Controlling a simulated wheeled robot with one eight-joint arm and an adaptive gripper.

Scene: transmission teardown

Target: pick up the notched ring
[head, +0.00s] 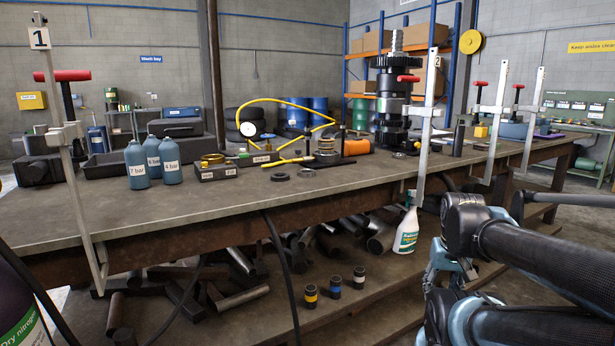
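I cannot make out for certain which ring is the notched one. A dark flat ring (280,176) lies on the workbench (200,218) near its middle, and a paler ring (306,173) lies just right of it. Another small dark ring (399,155) lies by the foot of the tall black gear stack (393,105). Notches are too small to see on any of them. My arm shows at the lower right, in front of the bench edge and apart from the rings. I cannot see my gripper's fingertips.
Blue bottles (137,165), labelled trays (218,172), a yellow hose with a gauge (248,130) and an orange block (355,147) stand around the rings. Tall clamps (72,170) rise from the front edge. A spray bottle (406,232) hangs there. The front middle of the bench is clear.

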